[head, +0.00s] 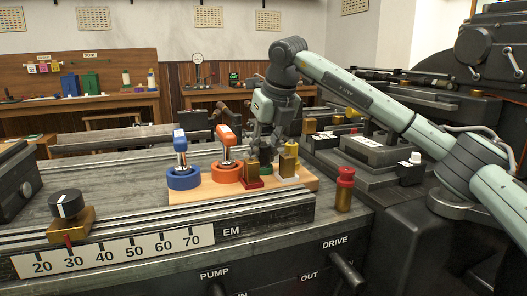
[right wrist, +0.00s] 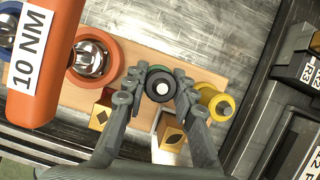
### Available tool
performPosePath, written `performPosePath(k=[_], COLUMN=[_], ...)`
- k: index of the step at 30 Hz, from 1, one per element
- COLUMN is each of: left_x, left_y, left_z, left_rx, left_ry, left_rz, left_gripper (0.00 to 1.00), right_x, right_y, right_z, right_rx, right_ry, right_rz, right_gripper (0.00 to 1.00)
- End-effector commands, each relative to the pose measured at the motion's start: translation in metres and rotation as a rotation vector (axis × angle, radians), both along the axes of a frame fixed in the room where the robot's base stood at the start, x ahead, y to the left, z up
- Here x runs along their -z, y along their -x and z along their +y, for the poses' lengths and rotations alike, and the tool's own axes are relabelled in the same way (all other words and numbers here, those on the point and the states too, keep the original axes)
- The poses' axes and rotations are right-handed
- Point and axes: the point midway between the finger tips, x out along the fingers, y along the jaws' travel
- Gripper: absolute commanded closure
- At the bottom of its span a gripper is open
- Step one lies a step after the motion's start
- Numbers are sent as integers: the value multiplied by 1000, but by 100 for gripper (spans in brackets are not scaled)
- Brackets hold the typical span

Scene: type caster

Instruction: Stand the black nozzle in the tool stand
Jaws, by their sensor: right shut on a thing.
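The tool stand (head: 220,194) is a wooden board on the machine's bed, with coloured round seats; its wood also shows in the right wrist view (right wrist: 128,60). My right gripper (head: 265,150) points down over the stand. In the right wrist view its fingers (right wrist: 160,80) are shut on the black nozzle (right wrist: 160,87), a dark round piece with a pale centre. The nozzle is in line with the green seat (head: 266,169), whose edge shows behind it. I cannot tell whether the nozzle touches the seat. My left gripper is not in view.
Orange (head: 227,150) and blue (head: 180,150) handled tools stand in matching rings at the left. Brass blocks (right wrist: 100,116) (right wrist: 172,132) and a yellow piece (right wrist: 216,102) sit close around the fingers. A red-topped brass knob (head: 344,188) stands right of the board.

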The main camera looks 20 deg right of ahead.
Motion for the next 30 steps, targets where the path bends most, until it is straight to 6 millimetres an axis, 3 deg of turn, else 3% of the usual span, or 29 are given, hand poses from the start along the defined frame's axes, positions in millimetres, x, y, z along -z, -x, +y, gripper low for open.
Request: performPosePath(k=[28,29,30], left_x=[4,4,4], left_y=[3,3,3], left_z=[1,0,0], left_rx=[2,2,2], left_ry=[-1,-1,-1], left_rz=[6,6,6], left_gripper=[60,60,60], right_x=[6,6,6], right_y=[0,0,0], right_z=[0,0,0], right_rx=[0,0,0], right_ry=[0,1,1], right_rz=[2,3,3], right_gripper=[100,70,65])
